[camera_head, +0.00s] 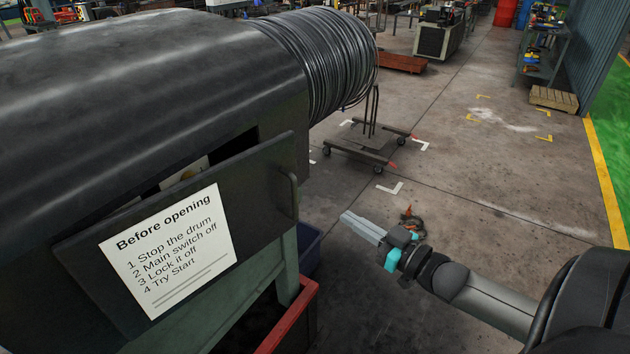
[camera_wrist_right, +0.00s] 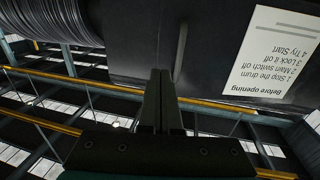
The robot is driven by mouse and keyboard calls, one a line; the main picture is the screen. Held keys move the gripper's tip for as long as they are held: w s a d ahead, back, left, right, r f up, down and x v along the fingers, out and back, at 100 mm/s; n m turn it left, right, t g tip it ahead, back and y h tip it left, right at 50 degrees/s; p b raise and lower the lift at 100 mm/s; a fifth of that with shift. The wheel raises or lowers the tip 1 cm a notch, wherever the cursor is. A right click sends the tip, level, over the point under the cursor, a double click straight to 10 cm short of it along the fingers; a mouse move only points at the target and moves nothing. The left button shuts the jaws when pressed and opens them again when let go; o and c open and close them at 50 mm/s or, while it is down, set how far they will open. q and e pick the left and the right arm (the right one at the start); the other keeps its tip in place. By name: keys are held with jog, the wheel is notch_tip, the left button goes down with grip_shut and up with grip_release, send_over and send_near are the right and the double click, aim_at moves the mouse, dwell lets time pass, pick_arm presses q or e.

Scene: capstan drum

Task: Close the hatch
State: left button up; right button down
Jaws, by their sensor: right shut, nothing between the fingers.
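The hatch (camera_head: 255,190) is a dark panel on the side of the black machine housing (camera_head: 150,80). It bears a white sign (camera_head: 168,250) headed "Before opening" and has a bar handle (camera_head: 287,195) near its right edge. It stands ajar, with a dark gap (camera_head: 225,150) along its upper edge showing part of the inside. My right gripper (camera_head: 347,218) is shut and empty, to the right of the handle and apart from it. In the right wrist view, upside down, the gripper (camera_wrist_right: 158,75) points towards the hatch, beside the handle (camera_wrist_right: 180,50). My left gripper is not in view.
A wire-wound drum (camera_head: 325,55) sticks out of the housing's far end. A blue bin (camera_head: 310,248) and a red-rimmed container (camera_head: 285,320) stand below the hatch. A wheeled trolley (camera_head: 365,143) stands beyond. The floor around my right arm is mostly open, with a small dark heap (camera_head: 412,222).

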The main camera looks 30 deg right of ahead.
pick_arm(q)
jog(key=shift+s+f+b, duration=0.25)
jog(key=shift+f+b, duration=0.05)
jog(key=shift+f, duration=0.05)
pick_arm(e)
jog(key=x, duration=1.3)
jog(key=shift+w, duration=0.4)
